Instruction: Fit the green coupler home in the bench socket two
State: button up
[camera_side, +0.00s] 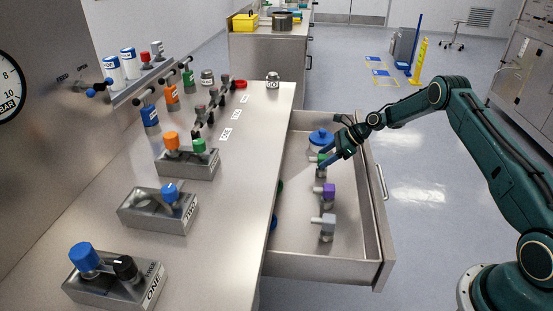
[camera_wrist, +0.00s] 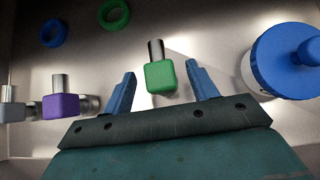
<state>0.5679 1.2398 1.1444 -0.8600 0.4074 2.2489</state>
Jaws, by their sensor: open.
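The green coupler (camera_wrist: 160,77), a green block with a metal stub, is in the open drawer (camera_side: 345,250). In the wrist view it sits between the two blue fingers of my gripper (camera_wrist: 161,73), with a gap on each side. My gripper is open. In the side view my gripper (camera_side: 330,161) is low over the drawer, and the green coupler (camera_side: 321,159) is partly hidden beside the fingers.
A purple coupler (camera_side: 325,193) and a grey coupler (camera_side: 324,226) lie nearer in the drawer. A blue-lidded jar (camera_wrist: 288,62) stands close to my right finger in the wrist view. Blue (camera_wrist: 54,33) and green (camera_wrist: 113,14) rings lie beyond. The drawer walls surround my gripper.

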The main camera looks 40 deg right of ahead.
jog(key=shift+x, duration=0.95)
grip_shut()
jog(key=shift+r, duration=0.25)
notch_tip(320, 180, up, 20)
dwell(0.5)
jog(key=shift+f, duration=0.2)
